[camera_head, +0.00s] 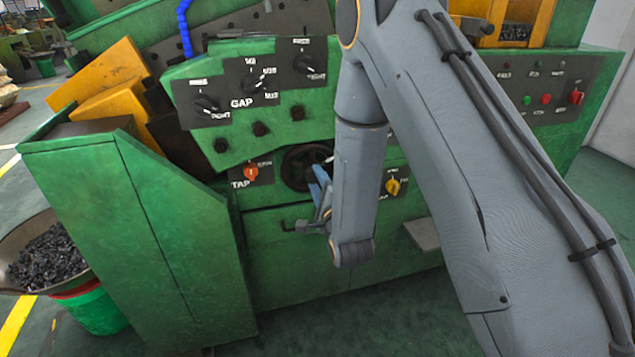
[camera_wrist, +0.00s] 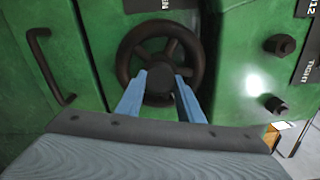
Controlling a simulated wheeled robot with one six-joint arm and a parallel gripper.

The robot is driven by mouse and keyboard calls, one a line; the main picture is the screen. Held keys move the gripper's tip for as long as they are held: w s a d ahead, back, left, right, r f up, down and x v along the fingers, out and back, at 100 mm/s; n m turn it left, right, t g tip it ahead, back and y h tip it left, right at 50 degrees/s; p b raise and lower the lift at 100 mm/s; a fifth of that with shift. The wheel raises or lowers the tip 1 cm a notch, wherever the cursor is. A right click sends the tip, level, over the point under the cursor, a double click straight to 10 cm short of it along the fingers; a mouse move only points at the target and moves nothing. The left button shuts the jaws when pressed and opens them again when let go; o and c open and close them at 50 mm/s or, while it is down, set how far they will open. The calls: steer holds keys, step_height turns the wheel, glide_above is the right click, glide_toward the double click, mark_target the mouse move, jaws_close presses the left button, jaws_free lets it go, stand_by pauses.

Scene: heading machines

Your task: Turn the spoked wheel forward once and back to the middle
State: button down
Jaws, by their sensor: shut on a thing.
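The dark spoked wheel (camera_head: 289,168) is on the green front of the machine, right of the red TAP knob. My arm hides part of its right side. In the wrist view the wheel (camera_wrist: 126,62) fills the upper middle, with its round rim, spokes and dark hub showing. My gripper (camera_head: 319,184) reaches the wheel from the front. In the wrist view its two blue fingers (camera_wrist: 161,82) lie on either side of the hub and are shut on it. The exact contact at the fingertips is hard to see.
The TAP knob (camera_head: 251,173) is left of the wheel, and a yellow knob (camera_head: 393,187) is right of it. GAP dials (camera_head: 253,84) sit above. A dark bar handle (camera_wrist: 48,68) shows in the wrist view. A green cabinet (camera_head: 130,220) juts out at left, beside a bowl of dark parts (camera_head: 45,255).

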steer(key=m+b, duration=0.1)
steer(key=m, duration=0.4)
steer(key=shift+f, duration=0.15)
steer(key=shift+a+m+b, duration=0.1)
steer(key=shift+m+b, duration=0.25)
steer(key=shift+m, duration=2.15)
steer(key=c, duration=1.2)
jaws_free()
steer(key=shift+s, duration=0.1)
steer(key=shift+b+v, duration=0.5)
steer(key=shift+v, duration=3.4)
